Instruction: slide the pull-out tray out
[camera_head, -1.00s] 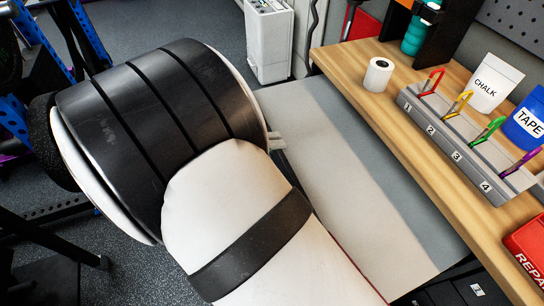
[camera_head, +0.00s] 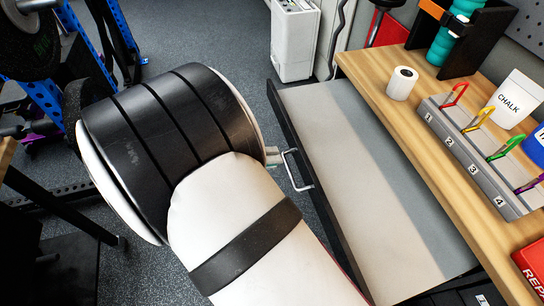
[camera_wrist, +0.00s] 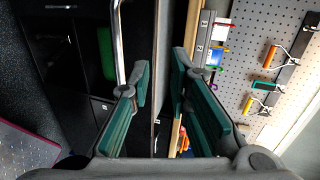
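The pull-out tray (camera_head: 365,175) is a grey board with a dark front edge, and it sticks well out from under the wooden bench. Its silver bar handle (camera_head: 297,170) stands on the front edge. My gripper (camera_head: 272,156) is just left of the handle, mostly hidden by my wrist, with a small gap in the picture. In the wrist view my gripper (camera_wrist: 162,68) has its two green-padded fingers apart, with nothing held between them. A metal bar, seemingly the handle (camera_wrist: 120,45), shows beyond and left of the left finger.
The wooden bench (camera_head: 440,130) holds a white roll (camera_head: 402,83), a numbered rack (camera_head: 475,155) with coloured clips, a chalk bag (camera_head: 514,99) and a red box (camera_head: 530,262). A white unit (camera_head: 294,40) stands behind.

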